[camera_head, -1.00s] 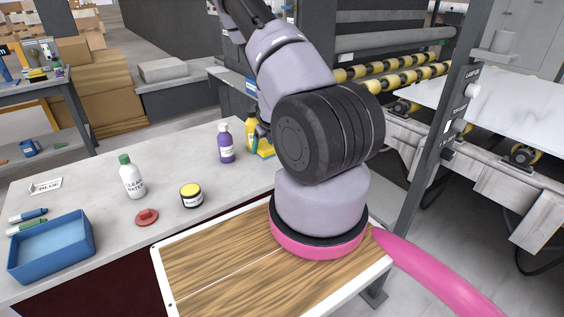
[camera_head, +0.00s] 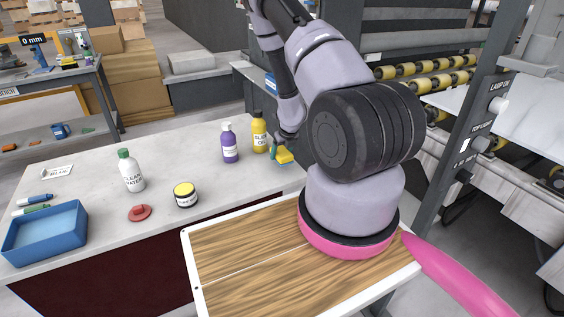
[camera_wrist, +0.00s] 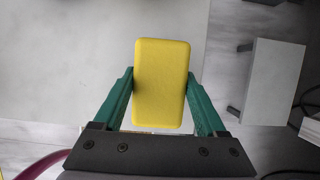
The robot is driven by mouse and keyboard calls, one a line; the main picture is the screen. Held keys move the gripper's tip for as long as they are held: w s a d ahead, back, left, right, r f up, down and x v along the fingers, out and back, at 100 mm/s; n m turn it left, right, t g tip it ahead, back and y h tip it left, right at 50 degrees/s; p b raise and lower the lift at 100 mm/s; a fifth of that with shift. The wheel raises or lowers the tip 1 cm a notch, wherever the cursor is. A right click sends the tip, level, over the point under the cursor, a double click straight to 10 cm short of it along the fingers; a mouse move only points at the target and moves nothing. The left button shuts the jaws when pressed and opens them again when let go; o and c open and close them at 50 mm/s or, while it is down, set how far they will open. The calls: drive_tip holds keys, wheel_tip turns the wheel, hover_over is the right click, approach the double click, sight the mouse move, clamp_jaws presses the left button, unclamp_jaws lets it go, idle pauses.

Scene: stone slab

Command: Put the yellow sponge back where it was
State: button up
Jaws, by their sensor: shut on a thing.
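The yellow sponge (camera_wrist: 160,85) is a rounded rectangular block between the two green fingers of my gripper (camera_wrist: 160,88) in the wrist view. My gripper is shut on it, with a finger against each long side. In the head view the sponge (camera_head: 285,157) shows small, at the right end of the grey stone slab (camera_head: 100,195), beside the yellow bottle. My gripper (camera_head: 276,154) is partly hidden there by my arm. I cannot tell from the head view whether the sponge touches the slab; the wrist view shows slab surface and floor below it.
A yellow bottle (camera_head: 259,135) and a purple bottle (camera_head: 229,145) stand just left of the gripper. A white bottle (camera_head: 131,172), a yellow-lidded jar (camera_head: 185,195), a red disc (camera_head: 139,213) and a blue tray (camera_head: 45,233) are farther left. A wooden board (camera_head: 250,260) lies in front.

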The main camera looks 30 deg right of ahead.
drive_tip(key=shift+a+f, duration=0.1)
drive_tip(key=shift+f, duration=1.9)
drive_tip(key=o, duration=1.4)
drive_tip(key=shift+f, duration=0.1)
